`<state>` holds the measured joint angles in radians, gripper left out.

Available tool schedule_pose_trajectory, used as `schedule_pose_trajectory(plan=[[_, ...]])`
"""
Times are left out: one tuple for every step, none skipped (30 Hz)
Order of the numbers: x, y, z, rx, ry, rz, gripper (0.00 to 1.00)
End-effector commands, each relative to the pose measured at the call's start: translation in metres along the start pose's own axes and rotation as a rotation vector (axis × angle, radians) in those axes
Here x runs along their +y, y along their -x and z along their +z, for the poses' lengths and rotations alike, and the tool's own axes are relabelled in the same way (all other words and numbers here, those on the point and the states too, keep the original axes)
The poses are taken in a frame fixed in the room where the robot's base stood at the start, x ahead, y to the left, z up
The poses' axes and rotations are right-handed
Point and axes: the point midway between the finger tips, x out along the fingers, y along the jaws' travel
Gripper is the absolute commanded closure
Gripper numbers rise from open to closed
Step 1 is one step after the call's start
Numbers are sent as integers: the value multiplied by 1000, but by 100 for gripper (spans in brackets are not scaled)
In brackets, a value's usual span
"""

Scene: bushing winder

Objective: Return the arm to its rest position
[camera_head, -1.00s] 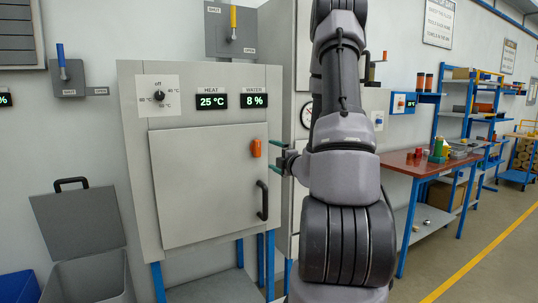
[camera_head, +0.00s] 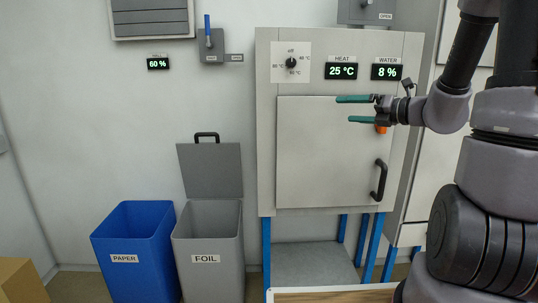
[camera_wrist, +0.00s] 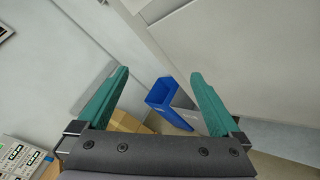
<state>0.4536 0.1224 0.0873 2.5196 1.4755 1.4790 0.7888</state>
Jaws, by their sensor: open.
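My gripper (camera_head: 356,109) is open, its two green fingers apart and pointing left in the head view. It is in front of the upper right part of the grey cabinet's shut door (camera_head: 325,150), partly covering the orange knob (camera_head: 381,129). In the wrist view my gripper (camera_wrist: 160,82) shows nothing between its fingers except the distant floor, wall and bins. My arm is bent, with its upper links at the right edge of the head view.
A blue PAPER bin (camera_head: 138,250) and a grey FOIL bin (camera_head: 208,245) with its lid raised stand left of the cabinet. A cardboard box (camera_head: 20,280) is at the lower left. The cabinet's black door handle (camera_head: 379,180) sticks out.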

Motion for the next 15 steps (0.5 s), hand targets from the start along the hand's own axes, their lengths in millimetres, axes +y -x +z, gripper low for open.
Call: schedule_pose_trajectory(plan=[[33,-1,-16,108,184,44,0],[48,0,-27,173,293,68,0],[65,4,-42,255,441,100,0],[76,8,-52,316,554,125,0],[86,13,-62,373,668,149,0],[97,22,-75,447,822,183,0],[104,28,-83,501,939,209,0],[110,36,-90,553,1057,233,0],[115,47,-98,620,1214,265,0],[118,56,-103,668,1334,289,0],[120,65,-106,716,1454,312,0],[122,76,-109,778,1615,343,0],[123,85,-109,822,1733,364,0],[124,94,-108,865,1848,384,0],[124,105,-105,919,1993,407,0]])
